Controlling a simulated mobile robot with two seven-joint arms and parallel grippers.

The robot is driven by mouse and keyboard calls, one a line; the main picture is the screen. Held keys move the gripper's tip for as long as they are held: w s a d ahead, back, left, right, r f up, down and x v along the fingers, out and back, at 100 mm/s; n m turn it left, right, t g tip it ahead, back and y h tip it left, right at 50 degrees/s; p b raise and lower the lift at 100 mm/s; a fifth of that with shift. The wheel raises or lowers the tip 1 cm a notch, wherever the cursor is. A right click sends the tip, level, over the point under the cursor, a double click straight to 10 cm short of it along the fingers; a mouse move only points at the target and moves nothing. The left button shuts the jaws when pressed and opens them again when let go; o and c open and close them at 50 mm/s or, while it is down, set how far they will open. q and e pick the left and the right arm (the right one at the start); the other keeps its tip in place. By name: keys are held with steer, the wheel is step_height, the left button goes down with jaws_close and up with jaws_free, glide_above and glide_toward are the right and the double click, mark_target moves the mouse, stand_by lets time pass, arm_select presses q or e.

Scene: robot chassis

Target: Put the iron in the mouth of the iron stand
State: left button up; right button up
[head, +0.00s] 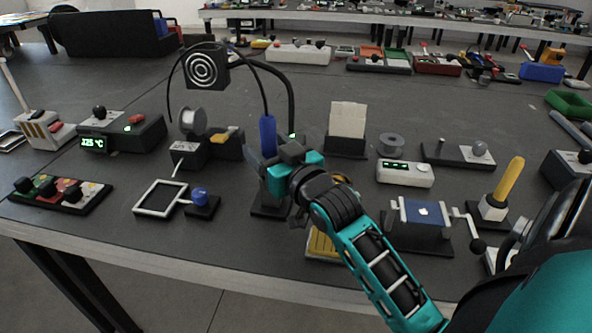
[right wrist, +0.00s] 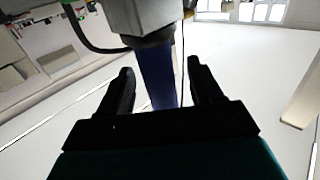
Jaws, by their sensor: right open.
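The iron's blue handle (head: 267,133) points upward in the head view, with a dark cable near its top. Below it is the iron stand (head: 272,203), a grey body on a black base. My right gripper (head: 266,157) is at the lower part of the handle and hides the join with the stand. In the right wrist view the blue handle (right wrist: 158,78) lies between the two open dark fingers (right wrist: 160,66). Its dark collar meets the grey stand (right wrist: 150,15), so the iron appears to sit in the mouth. Finger contact cannot be told.
A hooked arm with a round target-like fan (head: 205,69) stands behind the stand. A solder spool (head: 193,121) and a small framed plate (head: 160,198) are to the left. A yellow sponge tray (head: 322,245) is in front, partly behind my arm. A black card holder (head: 346,130) is at right.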

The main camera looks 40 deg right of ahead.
arm_select(q)
steer(key=shift+s+a+f, duration=0.1)
steer(key=shift+s+a, duration=0.05)
steer(key=shift+s, duration=0.15)
arm_select(e)
steer(key=s, duration=1.1)
steer(key=shift+a+r, duration=0.15)
steer(key=shift+a, duration=0.3)
arm_select(q)
step_height(320, 180, up, 8)
steer(key=s+a+y+p, duration=0.1)
steer(key=a+p, duration=0.1)
steer(key=p, duration=1)
steer(key=shift+s+a, duration=0.15)
steer(key=shift+a, duration=0.1)
arm_select(e)
step_height(320, 180, up, 10)
